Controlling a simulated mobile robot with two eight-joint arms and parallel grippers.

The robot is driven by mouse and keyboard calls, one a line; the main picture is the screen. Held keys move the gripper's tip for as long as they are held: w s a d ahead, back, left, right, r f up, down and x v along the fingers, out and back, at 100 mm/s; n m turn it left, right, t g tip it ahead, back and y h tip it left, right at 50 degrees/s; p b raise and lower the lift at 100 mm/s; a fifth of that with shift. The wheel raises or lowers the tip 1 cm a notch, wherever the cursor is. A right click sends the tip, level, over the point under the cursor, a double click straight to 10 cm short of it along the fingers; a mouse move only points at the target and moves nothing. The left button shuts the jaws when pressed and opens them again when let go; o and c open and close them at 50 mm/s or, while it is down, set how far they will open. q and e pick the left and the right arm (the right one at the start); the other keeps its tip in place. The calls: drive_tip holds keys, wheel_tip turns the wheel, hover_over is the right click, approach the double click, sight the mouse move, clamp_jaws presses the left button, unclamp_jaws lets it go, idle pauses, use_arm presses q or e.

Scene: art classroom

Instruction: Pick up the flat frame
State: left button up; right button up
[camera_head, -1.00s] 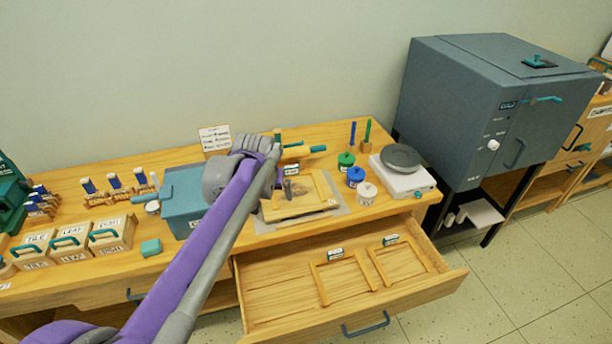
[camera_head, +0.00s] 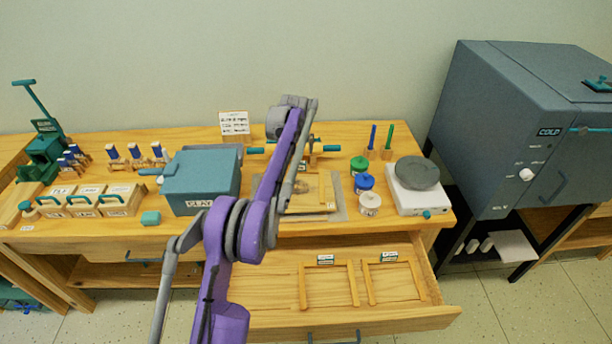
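Two flat wooden frames lie side by side in the open drawer (camera_head: 275,292): a left frame (camera_head: 355,283) and a right frame (camera_head: 370,285). Each has a small label at its back edge, too small to read. A pale wooden piece (camera_head: 325,188) lies on a grey mat (camera_head: 333,211) on the bench, partly hidden by my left arm. My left arm rises from the bottom and bends down over this piece. Its gripper (camera_head: 300,186) is mostly hidden behind the forearm, so I cannot tell its opening or any contact. My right gripper is out of view.
Left of the arm stands a blue-grey lidded box (camera_head: 203,182). Right of the mat are a green jar (camera_head: 359,165), a blue jar (camera_head: 364,183), a white jar (camera_head: 369,204) and a white wheel unit (camera_head: 415,200). A grey kiln-like cabinet (camera_head: 490,130) stands farther right.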

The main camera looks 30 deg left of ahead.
use_arm(q)
hover_over(298, 163)
drive_tip(key=s, duration=0.2)
drive_tip(key=f, duration=0.4)
drive_tip(key=shift+d+f, duration=0.2)
drive_tip(key=shift+f, duration=0.05)
drive_tip(key=shift+d+p+x, duration=0.15)
drive_tip(key=shift+p+x, duration=0.05)
drive_tip(key=shift+x, duration=1.3)
drive_tip(key=shift+d+p+x, duration=0.15)
drive_tip(key=shift+x, duration=1.35)
drive_tip(key=shift+w, duration=0.1)
drive_tip(key=shift+c, duration=0.4)
drive_tip(key=c, duration=1.3)
drive_tip(key=shift+r, duration=0.1)
